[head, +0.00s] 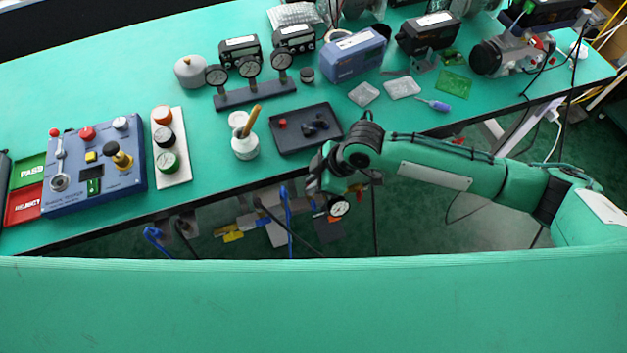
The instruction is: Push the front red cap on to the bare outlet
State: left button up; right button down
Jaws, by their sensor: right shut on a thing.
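My right gripper (322,184) reaches in from the right, just off the front edge of the bench and in front of the dark tray (334,134). Its jaws are shut, but the thing between them is too small and hidden to make out. A red cap (283,124) lies in the tray's left part, beside dark pieces (315,126). A round white-faced gauge (339,207) shows just below the gripper, with small red and yellow parts (357,188) near it. The wrist covers much of this spot, and I cannot make out the bare outlet. My left gripper is not in view.
A white pot (245,149) with a yellow-handled tool stands left of the tray. A three-gauge stand (253,97) is behind it. A blue control box (95,165) and a strip of knobs (170,150) sit at left. Blue hoses (289,222) hang below the front edge.

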jog(key=shift+p, duration=0.4)
dwell(0.3)
jog(key=shift+f+p, duration=0.15)
jog(key=shift+p, duration=0.15)
dwell(0.6)
dwell(0.4)
jog(key=shift+p, duration=0.35)
jog(key=shift+f, duration=0.6)
dwell(0.4)
jog(key=c, duration=1.4)
grip_release()
jog(key=shift+o, duration=0.2)
